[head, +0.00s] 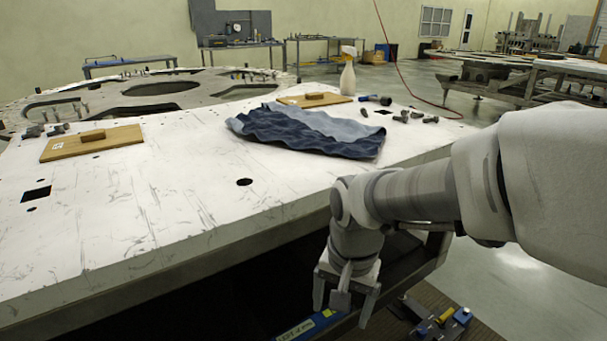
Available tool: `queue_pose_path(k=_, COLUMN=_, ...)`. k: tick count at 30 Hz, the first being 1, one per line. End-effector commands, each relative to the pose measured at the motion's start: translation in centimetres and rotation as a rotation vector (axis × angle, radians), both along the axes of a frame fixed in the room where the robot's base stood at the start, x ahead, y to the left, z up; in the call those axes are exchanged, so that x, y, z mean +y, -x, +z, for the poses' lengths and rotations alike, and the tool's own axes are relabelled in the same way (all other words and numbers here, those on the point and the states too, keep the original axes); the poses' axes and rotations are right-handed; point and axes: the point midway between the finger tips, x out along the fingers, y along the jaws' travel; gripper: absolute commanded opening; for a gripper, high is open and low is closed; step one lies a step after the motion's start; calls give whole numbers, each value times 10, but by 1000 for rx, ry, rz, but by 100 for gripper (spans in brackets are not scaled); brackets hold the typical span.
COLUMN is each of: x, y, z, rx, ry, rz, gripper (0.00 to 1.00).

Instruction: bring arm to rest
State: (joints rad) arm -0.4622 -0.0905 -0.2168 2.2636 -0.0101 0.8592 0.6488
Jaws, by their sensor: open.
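My arm reaches in from the right edge of the head view and bends downward at the wrist. My gripper (345,300) hangs pointing down in front of the white plate's (150,205) near edge, with its fingers apart. I cannot tell whether the fingers touch anything there.
A lower surface with small tools (440,318) is at bottom right.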

Motion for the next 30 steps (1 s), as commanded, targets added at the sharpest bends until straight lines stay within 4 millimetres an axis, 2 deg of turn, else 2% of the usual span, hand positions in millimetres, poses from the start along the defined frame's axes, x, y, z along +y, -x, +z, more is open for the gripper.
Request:
queue_pose_path(k=3, x=-20, y=14, z=27, rx=-83, ry=-22, rz=69, gripper=85)
queue_pose_path(k=9, x=-47, y=43, z=60, rx=-219, ry=3, rz=196, gripper=85)
queue_pose_path(k=15, x=-67, y=71, z=80, rx=-330, ry=77, rz=301, gripper=85)
queue_pose_path(k=20, x=-79, y=90, z=89, rx=-397, ry=155, rz=367, gripper=85)
queue_pose_path(k=22, x=-79, y=90, z=112, rx=-395, ry=157, rz=377, gripper=85)
queue_pose_path(k=30, x=-78, y=90, z=174, rx=-393, ry=154, rz=375, gripper=85)
